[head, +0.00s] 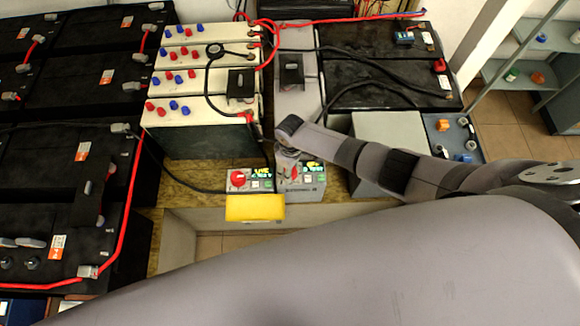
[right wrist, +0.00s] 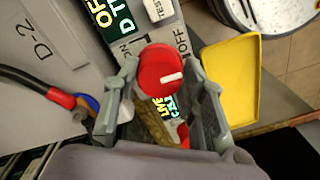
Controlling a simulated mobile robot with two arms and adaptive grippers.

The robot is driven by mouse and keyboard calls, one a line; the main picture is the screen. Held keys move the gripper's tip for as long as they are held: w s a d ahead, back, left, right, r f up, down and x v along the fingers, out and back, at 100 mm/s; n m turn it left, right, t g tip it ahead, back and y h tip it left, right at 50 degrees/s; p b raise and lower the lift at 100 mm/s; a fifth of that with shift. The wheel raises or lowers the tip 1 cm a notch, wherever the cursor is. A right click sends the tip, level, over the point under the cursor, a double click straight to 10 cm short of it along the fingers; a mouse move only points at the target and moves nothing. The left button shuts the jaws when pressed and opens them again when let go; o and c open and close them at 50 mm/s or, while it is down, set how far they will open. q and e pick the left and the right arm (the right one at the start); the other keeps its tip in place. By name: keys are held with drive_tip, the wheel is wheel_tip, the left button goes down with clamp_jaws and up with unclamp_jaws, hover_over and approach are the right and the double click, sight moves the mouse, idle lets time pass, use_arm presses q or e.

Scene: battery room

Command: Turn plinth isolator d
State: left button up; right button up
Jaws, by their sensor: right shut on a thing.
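Plinth isolator d (head: 306,184) is the right one of two small grey boxes on the wooden plinth in the head view. Its lit display (right wrist: 103,12) shows "OFF" and "D" in the right wrist view. Its round red knob (right wrist: 160,72) has a white pointer, turned toward the right of that view, with ON and OFF printed near it. My right gripper (right wrist: 166,95) has its fingers on either side of this knob and is shut on it. In the head view the gripper (head: 287,158) partly hides the box. My left gripper is not in view.
The left box, marked LIVE and C, has its own red knob (head: 238,178), close beside my gripper. A yellow flap (head: 255,207) hangs in front of it. White batteries (head: 200,130) and black batteries (head: 370,75) with cables stand behind. My arm covers the foreground.

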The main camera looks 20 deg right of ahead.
idle(0.3)
drive_tip(key=o, duration=1.2)
wheel_tip(320, 180, up, 12)
drive_tip(key=shift+w+d, duration=0.1)
drive_tip(key=shift+d, duration=0.05)
